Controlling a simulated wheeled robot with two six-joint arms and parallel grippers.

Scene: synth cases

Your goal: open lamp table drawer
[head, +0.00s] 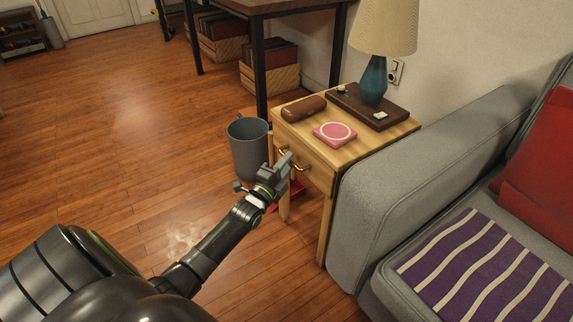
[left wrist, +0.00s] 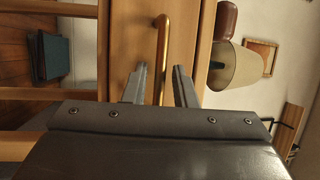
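The lamp table (head: 358,150) is light wood and stands beside the sofa. Its drawer front (head: 318,176) faces left and looks shut, flush with the frame. A brass bar handle (head: 303,168) is on the drawer, partly hidden by my left gripper (head: 286,163). In the left wrist view the handle (left wrist: 163,50) runs upright between the two fingertips of the left gripper (left wrist: 161,82). The gripper is open, with a gap on each side of the bar; it is not closed on it. My right gripper is not in view.
A grey bin (head: 248,148) stands just left of the table. The sofa arm (head: 400,180) borders its right. Open floor lies left.

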